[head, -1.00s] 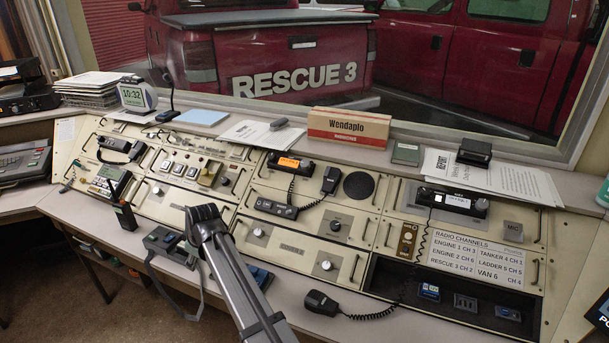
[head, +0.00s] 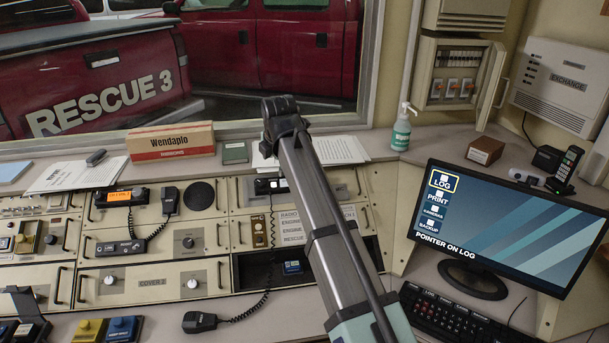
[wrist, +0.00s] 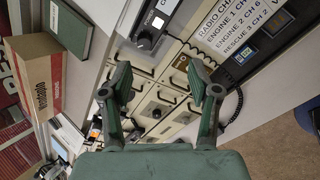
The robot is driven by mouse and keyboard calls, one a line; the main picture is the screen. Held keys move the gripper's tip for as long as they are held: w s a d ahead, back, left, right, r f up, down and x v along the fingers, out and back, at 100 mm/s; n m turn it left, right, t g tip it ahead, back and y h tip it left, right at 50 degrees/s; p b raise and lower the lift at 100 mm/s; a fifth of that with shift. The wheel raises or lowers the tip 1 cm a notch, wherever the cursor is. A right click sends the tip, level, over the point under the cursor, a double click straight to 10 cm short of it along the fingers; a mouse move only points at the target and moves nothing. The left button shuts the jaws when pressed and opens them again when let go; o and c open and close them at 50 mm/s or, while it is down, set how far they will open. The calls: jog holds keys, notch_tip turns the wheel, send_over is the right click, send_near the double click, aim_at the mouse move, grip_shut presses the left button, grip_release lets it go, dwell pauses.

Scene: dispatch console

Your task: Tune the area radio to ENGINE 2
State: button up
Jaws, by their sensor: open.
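My gripper (head: 281,104) is raised over the right part of the console, in front of the window. In the wrist view its two fingers (wrist: 160,82) are open with nothing between them. In the head view my arm hides most of this radio (head: 265,186). A second radio with an orange display (head: 120,196) sits further left. I cannot read which is the area radio. The radio channel card (head: 290,226) is partly hidden; the earlier head view lists ENGINE 2 as CH 6.
A coiled-cord microphone (head: 199,321) lies on the front ledge. A Wendaplo box (head: 170,142) and a green book (head: 235,152) stand on the back shelf. A monitor (head: 500,225) and keyboard (head: 455,315) are at the right. A sanitizer bottle (head: 401,130) stands behind.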

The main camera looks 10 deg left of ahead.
jog(key=w+d+r+h, duration=0.15)
jog(key=d+r, duration=0.25)
jog(key=d, duration=0.7)
jog(key=shift+n+y, duration=0.25)
jog(key=shift+n, duration=0.15)
jog(key=p+x, duration=0.1)
jog(key=x, duration=0.5)
jog(key=p+x, duration=0.1)
jog(key=x, duration=0.5)
jog(key=w+p+x, duration=0.1)
jog(key=x, duration=0.5)
jog(key=shift+r, duration=0.3)
jog(key=shift+s, duration=0.1)
jog(key=c, duration=1.2)
